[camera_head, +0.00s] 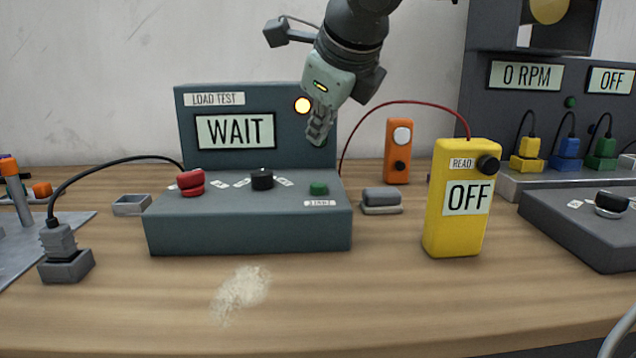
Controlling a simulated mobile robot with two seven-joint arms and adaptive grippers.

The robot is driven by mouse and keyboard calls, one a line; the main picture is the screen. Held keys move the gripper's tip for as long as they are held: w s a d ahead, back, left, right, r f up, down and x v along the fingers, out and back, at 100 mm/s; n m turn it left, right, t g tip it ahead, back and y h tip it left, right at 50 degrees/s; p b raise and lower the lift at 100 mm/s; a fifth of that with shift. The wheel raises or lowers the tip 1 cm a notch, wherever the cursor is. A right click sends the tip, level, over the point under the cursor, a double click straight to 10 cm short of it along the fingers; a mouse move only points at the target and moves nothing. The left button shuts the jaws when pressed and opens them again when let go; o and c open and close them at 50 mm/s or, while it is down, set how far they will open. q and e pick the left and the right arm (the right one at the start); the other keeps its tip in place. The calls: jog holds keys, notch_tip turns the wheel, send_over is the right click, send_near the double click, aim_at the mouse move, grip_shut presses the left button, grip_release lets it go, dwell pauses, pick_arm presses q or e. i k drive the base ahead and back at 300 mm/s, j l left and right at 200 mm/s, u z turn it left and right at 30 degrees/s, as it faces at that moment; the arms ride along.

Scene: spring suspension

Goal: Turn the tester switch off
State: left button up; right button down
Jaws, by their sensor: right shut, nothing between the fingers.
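The load tester (250,228) is a dark grey-green console in the middle of the table. Its upright panel carries a "LOAD TEST" label and a display (235,131) reading "WAIT". An amber lamp (302,105) glows at the panel's upper right. On its deck are a red mushroom button (190,182), a black rotary switch (262,179) between small labels and a green button (318,188). My right gripper (318,136) comes down from above, shut and empty, in front of the panel's right side and above the green button. It appears apart from the button. My left gripper is not in view.
A yellow meter (461,198) reading "OFF" stands right of the tester, with a red cable to it. An orange box (398,152) and a grey block (381,199) stand near. A black cable runs left to a plug in a grey socket (67,266). The front table is clear apart from pale dust (241,290).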

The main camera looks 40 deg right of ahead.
aim_at(189, 184)
jog(key=k+j, duration=0.25)
jog(key=k, duration=0.2)
jog(key=k+j, duration=0.25)
jog(key=k, duration=0.25)
jog(key=k+j, duration=0.25)
jog(key=k, duration=0.2)
